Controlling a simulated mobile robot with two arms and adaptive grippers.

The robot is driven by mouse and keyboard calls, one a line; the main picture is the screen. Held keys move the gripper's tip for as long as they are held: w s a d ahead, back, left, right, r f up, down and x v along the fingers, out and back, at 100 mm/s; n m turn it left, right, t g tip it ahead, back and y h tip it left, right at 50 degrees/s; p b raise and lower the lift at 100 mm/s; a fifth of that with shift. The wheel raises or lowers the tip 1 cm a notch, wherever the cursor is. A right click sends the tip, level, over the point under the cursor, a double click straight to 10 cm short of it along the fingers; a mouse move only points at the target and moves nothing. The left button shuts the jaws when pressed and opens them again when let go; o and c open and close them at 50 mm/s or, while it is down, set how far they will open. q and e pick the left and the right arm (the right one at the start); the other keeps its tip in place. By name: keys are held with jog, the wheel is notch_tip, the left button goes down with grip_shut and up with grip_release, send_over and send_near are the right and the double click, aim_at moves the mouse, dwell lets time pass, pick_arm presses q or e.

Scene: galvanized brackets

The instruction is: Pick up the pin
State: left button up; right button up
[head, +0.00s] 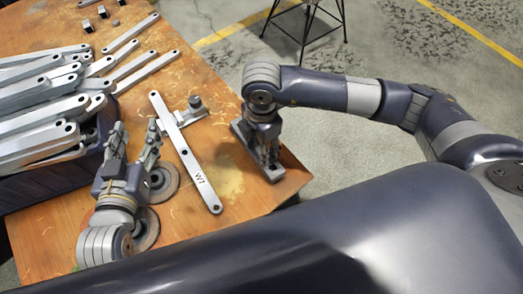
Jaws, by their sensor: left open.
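A short grey cylindrical piece (195,103), which may be the pin, stands by a small metal plate beside a long flat bar (183,152) marked "W1". Small dark cylindrical pieces (87,26) also lie at the far edge of the table; I cannot tell for sure which piece is the pin. My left gripper (136,138) is open and empty, to the left of the bar, with its fingers pointing away from me. My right gripper (268,160) is over the table's right edge, to the right of the bar; its fingers are too unclear to tell their opening.
A dark crate (45,188) heaped with long galvanized brackets (45,110) stands at the left. Several loose brackets lie beyond it. Round abrasive discs (163,184) lie under and beside my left gripper. The wooden table (215,150) has bare room around the bar. A stool (310,18) stands on the floor behind.

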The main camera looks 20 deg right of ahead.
grip_shut()
dwell(0.5)
